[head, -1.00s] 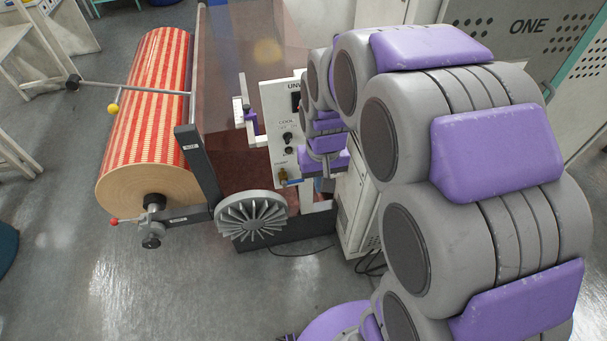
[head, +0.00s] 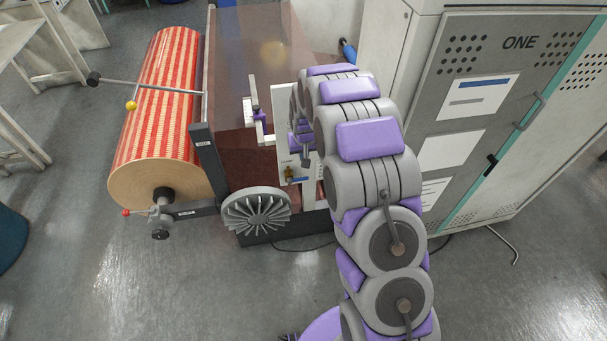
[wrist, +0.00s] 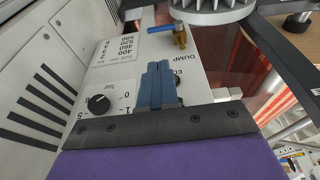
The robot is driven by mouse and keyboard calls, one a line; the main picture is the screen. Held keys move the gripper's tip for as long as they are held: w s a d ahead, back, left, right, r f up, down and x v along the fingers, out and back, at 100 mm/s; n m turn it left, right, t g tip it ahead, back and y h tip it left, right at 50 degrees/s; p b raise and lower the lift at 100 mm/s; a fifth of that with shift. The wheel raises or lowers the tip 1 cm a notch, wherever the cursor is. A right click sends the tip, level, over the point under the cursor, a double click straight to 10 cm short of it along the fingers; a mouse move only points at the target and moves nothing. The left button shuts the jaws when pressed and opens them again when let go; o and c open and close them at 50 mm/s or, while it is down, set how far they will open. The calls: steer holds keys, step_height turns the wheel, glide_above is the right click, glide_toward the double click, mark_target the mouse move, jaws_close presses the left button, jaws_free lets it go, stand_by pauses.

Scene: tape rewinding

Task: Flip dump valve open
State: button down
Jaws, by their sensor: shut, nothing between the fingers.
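The dump valve is a small brass valve (wrist: 179,38) with a blue lever (wrist: 160,29), by the word DUMP on the pale panel (wrist: 117,75) in the wrist view. The lever lies sideways, pointing left from the brass body. In the head view the brass valve (head: 289,173) shows low on the panel, left of my arm. My gripper (wrist: 157,66) has its blue-grey fingers together and empty in the wrist view. The fingertips appear below the valve in that picture, apart from it. In the head view my arm partly covers the panel.
A black knob (wrist: 98,103) is on the panel left of my fingers. A grey finned wheel (head: 256,214) stands below the panel. A red-striped roll (head: 160,120) is on the left, and a grey cabinet (head: 490,120) on the right. Open floor lies in front.

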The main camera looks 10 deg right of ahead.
step_height(320, 180, down, 3)
steer(key=w, duration=0.2)
steer(key=b, duration=0.2)
glide_toward(303, 179)
steer(key=x, duration=0.6)
steer(key=shift+w+d+f, duration=0.25)
steer(key=shift+w, duration=0.15)
steer(key=shift+w+a+f+t, duration=0.15)
steer(key=shift+a+t, duration=0.1)
steer(key=shift+t, duration=0.05)
